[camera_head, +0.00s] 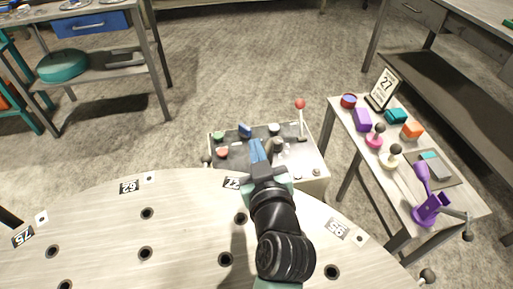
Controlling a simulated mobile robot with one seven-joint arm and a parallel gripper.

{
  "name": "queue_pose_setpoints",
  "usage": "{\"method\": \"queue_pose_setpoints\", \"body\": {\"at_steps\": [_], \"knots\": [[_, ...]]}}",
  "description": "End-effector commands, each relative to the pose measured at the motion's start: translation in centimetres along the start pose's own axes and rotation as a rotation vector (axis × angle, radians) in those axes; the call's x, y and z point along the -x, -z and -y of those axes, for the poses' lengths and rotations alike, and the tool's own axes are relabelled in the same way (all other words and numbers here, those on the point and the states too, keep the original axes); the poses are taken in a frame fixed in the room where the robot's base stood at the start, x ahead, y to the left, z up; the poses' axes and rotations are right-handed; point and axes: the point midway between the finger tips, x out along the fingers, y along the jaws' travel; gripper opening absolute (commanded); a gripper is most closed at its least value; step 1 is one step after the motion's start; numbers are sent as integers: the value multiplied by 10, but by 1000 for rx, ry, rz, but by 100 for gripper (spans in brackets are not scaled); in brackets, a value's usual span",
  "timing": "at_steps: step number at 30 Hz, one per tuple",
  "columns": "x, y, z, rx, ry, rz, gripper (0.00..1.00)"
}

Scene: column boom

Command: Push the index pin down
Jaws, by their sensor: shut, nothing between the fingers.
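My arm reaches away from the camera over the edge of a round pale plate (185,215) with dark holes and number labels. My gripper (258,150) is shut and empty, over the top of a grey control box (313,170) beyond the plate. A short dark round-topped post (278,145) stands on the box just right of the fingers. It may be the index pin, but I cannot tell for sure. I cannot tell whether the fingers touch it. My gripper and wrist hide part of the box and the plate's edge.
The box also carries a red-knobbed lever (300,105), a green button (219,135), a red button (222,152) and a blue part (245,130). A side table (395,205) at right holds a "27" sign (384,88), coloured blocks and a purple tool (428,205).

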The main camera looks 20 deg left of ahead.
Motion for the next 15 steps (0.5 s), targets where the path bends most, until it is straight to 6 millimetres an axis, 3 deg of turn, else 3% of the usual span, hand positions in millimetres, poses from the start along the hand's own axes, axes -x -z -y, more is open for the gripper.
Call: {"method": "queue_pose_setpoints", "body": {"at_steps": [5,15], "knots": [[0,-3,1,0,0,0,0],[-8,-37,8,-1,1,0,0]]}}
